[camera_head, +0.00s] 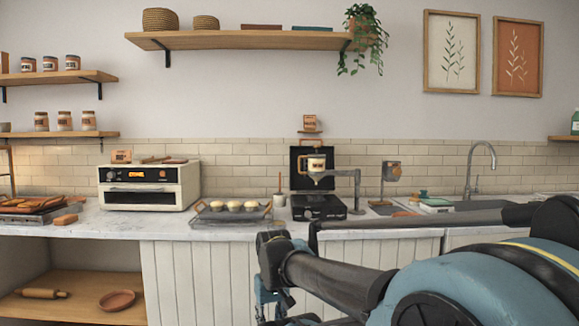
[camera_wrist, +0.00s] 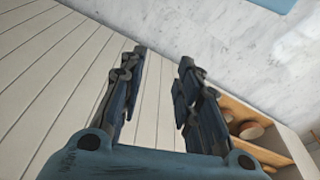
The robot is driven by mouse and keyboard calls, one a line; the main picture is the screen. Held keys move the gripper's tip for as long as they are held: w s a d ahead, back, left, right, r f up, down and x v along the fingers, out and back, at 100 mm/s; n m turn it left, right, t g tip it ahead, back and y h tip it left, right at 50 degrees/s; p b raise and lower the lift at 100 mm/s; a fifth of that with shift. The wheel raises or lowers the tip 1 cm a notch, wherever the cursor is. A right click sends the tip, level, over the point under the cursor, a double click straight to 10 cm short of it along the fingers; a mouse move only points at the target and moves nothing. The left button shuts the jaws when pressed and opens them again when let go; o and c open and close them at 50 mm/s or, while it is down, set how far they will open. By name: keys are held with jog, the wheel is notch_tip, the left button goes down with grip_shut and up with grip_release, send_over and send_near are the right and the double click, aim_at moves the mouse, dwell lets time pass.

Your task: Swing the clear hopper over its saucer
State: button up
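The hopper (camera_head: 317,176) is a small pale funnel-shaped vessel with an orange label. It hangs from a grey bracket (camera_head: 357,188) with an upright post at its right. It is above a black appliance (camera_head: 318,207) whose black lid stands raised behind. I cannot clearly make out a saucer. My gripper (camera_head: 273,300) is low in front of the counter cabinets, well below and nearer than the hopper, partly hidden by my arm. In the wrist view, my gripper (camera_wrist: 162,58) has its two fingers apart with nothing between them.
A tap (camera_head: 477,170) is farther right. White plank cabinet fronts (camera_wrist: 45,80) face my gripper.

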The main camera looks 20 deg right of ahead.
aim_at(299, 170)
jog(key=w+d+r+n+g+h, duration=0.1)
jog(key=w+d+r+n+h, duration=0.4)
jog(key=w+r, duration=0.7)
jog(key=w+d+r+n+g+h, duration=0.1)
jog(key=w+d+r+n+h, duration=0.35)
jog(key=w+d+r, duration=0.6)
jog(key=w+a+r+n+g+h, duration=0.1)
jog(key=w+a+r+n+h, duration=0.3)
jog(key=w, duration=0.6)
jog(key=w+d+r+n+h, duration=0.1)
jog(key=w+r+h, duration=0.1)
jog(key=w+r, duration=0.7)
jog(key=w+a+r+n+g+h, duration=0.1)
jog(key=w+a+r+n+h, duration=0.15)
jog(key=w, duration=0.95)
jog(key=d, duration=0.5)
jog(key=s+d, duration=0.1)
jog(key=d, duration=1.1)
jog(key=shift+s+d+r, duration=0.25)
jog(key=shift+r, duration=0.15)
grip_shut()
